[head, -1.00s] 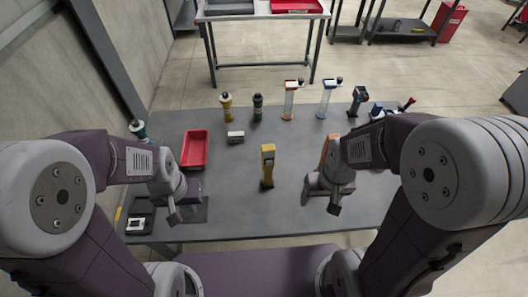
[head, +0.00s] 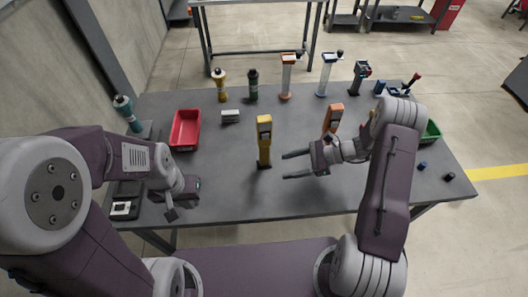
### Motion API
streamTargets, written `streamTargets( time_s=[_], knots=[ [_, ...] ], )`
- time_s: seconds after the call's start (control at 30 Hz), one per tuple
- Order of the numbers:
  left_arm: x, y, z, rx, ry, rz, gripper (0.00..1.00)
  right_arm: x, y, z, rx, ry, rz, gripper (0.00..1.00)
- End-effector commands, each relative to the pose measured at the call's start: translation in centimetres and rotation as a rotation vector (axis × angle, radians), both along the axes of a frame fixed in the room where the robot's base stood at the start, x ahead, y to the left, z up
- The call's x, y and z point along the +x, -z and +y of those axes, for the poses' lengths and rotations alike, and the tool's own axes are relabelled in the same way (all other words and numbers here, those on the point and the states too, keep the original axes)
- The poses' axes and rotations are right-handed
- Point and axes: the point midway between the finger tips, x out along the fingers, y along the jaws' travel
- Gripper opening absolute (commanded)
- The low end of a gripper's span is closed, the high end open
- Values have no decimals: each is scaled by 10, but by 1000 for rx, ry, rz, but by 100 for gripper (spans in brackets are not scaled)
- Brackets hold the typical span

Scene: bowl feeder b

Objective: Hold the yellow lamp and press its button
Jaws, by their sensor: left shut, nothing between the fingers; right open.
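My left gripper (head: 172,213) is shut and empty over the table's left front part, well away from the lamp.
An orange lamp-like device (head: 332,119) stands close behind my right gripper. A red tray (head: 185,131) lies at left, a green bin (head: 432,131) at right. Bottles and scanner-like devices line the back edge. The table (head: 245,195) is clear in front of the yellow lamp.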

Motion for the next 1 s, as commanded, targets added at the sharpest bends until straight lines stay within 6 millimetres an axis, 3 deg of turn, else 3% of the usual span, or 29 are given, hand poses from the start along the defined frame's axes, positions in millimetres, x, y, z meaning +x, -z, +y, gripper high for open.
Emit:
streamTargets(
  time_s=[0.03,0.2,0.43,1.0],
  knots=[
    [0,11,0,0,0,0,0,11,16,-6,58,69,15,59],
    [0,16,0,0,0,0,0,34,26,-18,176,200,32,59],
    [0,16,0,0,0,-1,0,38,27,-16,190,216,33,59],
    [0,36,0,0,0,0,0,62,54,63,186,211,33,59]
  ],
)
